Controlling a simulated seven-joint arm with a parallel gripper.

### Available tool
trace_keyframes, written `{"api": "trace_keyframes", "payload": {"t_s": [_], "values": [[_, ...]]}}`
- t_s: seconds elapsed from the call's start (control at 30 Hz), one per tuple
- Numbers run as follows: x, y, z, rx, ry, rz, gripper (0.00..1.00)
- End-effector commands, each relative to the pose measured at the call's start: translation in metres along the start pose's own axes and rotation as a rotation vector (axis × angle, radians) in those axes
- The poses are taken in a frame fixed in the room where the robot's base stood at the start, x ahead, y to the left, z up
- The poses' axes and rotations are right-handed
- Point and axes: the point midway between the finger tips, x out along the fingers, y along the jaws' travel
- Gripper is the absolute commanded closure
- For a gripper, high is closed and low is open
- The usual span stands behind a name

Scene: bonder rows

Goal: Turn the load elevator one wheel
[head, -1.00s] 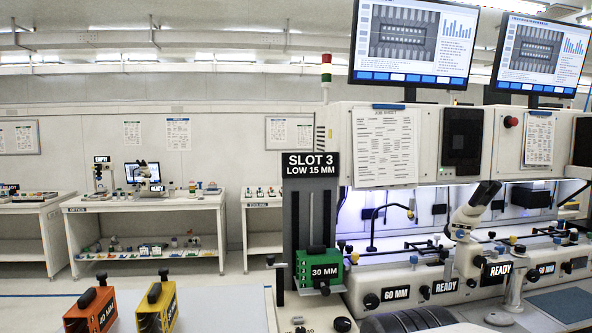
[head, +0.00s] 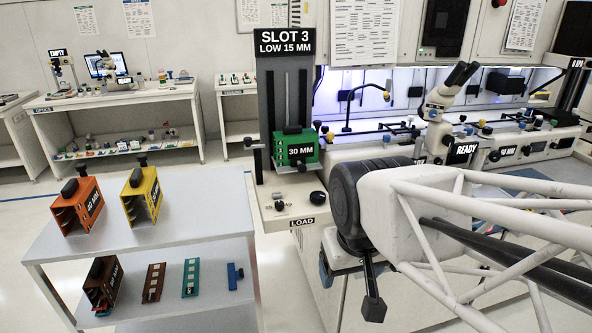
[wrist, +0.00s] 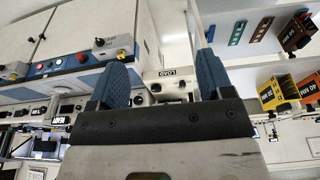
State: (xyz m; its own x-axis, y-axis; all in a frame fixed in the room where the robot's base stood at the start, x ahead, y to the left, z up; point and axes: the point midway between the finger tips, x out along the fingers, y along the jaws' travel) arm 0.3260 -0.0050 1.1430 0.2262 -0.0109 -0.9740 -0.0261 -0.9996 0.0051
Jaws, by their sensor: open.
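The load elevator is a dark upright column (head: 268,95) under a "SLOT 3 LOW 15 MM" sign (head: 284,41). It holds a green 30 MM magazine (head: 297,149). A black round knob (head: 318,197) sits on its white base, above the LOAD label (head: 303,223); I cannot tell for sure whether this is the wheel. The LOAD label also shows upside down in the wrist view (wrist: 160,73). My gripper (wrist: 161,84) is open, its two blue fingers apart with nothing between them. In the head view my arm is to the right of and in front of the elevator base.
A grey cart (head: 180,236) at left carries an orange magazine (head: 80,205) and a yellow magazine (head: 143,196). Its lower shelf holds a brown magazine (head: 103,283) and flat strips. A microscope (head: 445,105) and the READY station (head: 462,150) stand behind my arm.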

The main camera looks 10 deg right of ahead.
Motion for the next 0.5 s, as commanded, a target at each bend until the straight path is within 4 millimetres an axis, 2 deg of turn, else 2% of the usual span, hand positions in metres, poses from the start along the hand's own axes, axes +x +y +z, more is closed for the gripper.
{"api": "trace_keyframes", "payload": {"t_s": [0.03,0.07,0.27,0.5], "values": [[0.000,0.000,-0.006,0.003,-0.004,0.000,0.19],[0.000,0.001,-0.010,0.005,-0.007,0.001,0.14],[-0.001,0.004,-0.047,0.023,-0.023,0.002,0.14],[0.003,0.009,-0.101,0.049,-0.046,0.005,0.14]]}}
